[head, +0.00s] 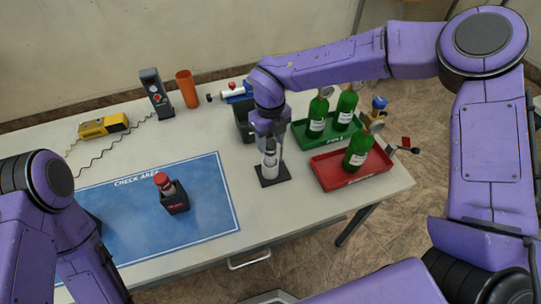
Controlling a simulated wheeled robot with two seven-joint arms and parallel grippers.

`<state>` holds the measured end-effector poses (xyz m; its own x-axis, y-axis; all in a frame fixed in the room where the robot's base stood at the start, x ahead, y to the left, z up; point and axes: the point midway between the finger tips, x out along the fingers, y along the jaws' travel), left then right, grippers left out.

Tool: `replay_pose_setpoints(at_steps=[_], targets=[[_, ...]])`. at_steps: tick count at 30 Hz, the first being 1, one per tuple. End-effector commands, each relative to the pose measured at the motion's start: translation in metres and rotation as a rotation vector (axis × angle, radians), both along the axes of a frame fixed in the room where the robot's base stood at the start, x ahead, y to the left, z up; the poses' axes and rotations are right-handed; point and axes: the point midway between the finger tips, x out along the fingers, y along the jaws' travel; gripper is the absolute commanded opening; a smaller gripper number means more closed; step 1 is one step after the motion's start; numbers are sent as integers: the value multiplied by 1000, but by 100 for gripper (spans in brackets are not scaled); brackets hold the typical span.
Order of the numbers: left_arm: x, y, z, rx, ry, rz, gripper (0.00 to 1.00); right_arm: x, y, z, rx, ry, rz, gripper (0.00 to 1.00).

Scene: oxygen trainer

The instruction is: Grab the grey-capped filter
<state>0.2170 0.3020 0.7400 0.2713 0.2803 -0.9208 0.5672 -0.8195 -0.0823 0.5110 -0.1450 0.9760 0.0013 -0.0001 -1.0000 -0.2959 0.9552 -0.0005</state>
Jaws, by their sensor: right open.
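A small pale cylinder, which looks like the grey-capped filter (270,168), stands upright on a black square base (272,182) near the middle of the table. Its top is partly hidden by my right gripper (269,146), so the cap colour is hard to make out. My right gripper points down right over the cylinder, open, with its fingertips at the top. I cannot tell whether they touch it. My left arm shows at the lower left, but its gripper is not in view.
A red-capped item in a dark holder (175,200) stands on the blue check-area mat (215,220). Green bottles stand in a green tray (300,142) and a red tray (325,178) at right. A dark bin (243,125) is close behind my right gripper.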

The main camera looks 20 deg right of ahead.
Motion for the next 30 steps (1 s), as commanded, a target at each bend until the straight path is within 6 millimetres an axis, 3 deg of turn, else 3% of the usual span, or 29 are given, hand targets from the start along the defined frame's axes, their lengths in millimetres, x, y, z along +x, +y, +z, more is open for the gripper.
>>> replay_pose_setpoints(at_steps=[1, 6, 12, 17, 25, 30], targets=[[0, 0, 11, 0, 0, 0, 43, -1, 1, -4, -1, 5, 1, 50], [0, 0, 12, 0, 0, 0, 43, -1, 0, -27, 0, 0, -3, 50], [0, 0, 11, 0, 0, 0, 43, -1, -1, -28, 0, -1, -5, 50], [0, 0, 11, 0, 0, 0, 43, -1, -1, -28, 0, -1, -5, 0], [0, 0, 9, 0, 0, 0, 43, 0, -1, -25, 1, -3, -5, 0], [0, 0, -2, 0, 0, 0, 43, 1, -1, 5, 2, -7, -6, 0]])
